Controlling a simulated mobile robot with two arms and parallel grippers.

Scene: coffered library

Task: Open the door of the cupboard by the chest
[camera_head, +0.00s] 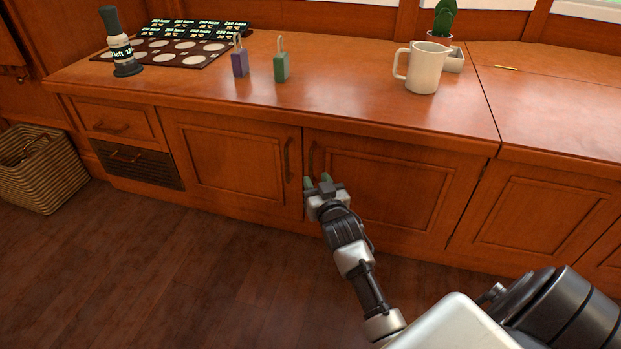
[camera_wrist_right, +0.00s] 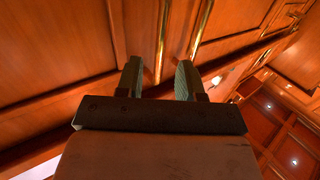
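Two closed cupboard doors meet under the counter, the left door (camera_head: 225,160) and the right door (camera_head: 390,195). Each has an upright bar handle near the seam, the left one (camera_head: 288,160) and the right one (camera_head: 312,158). My right gripper (camera_head: 318,182) is open, its green-padded fingers just below and in front of the right door's handle. In the right wrist view a brass handle (camera_wrist_right: 161,40) lines up between the parted fingers (camera_wrist_right: 158,80), with a second handle (camera_wrist_right: 203,28) to the right. I cannot tell whether the fingers touch it. No chest is clearly identifiable. My left gripper is out of view.
Drawers (camera_head: 115,125) and a wicker basket (camera_head: 42,172) are at left. Floor in front is clear.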

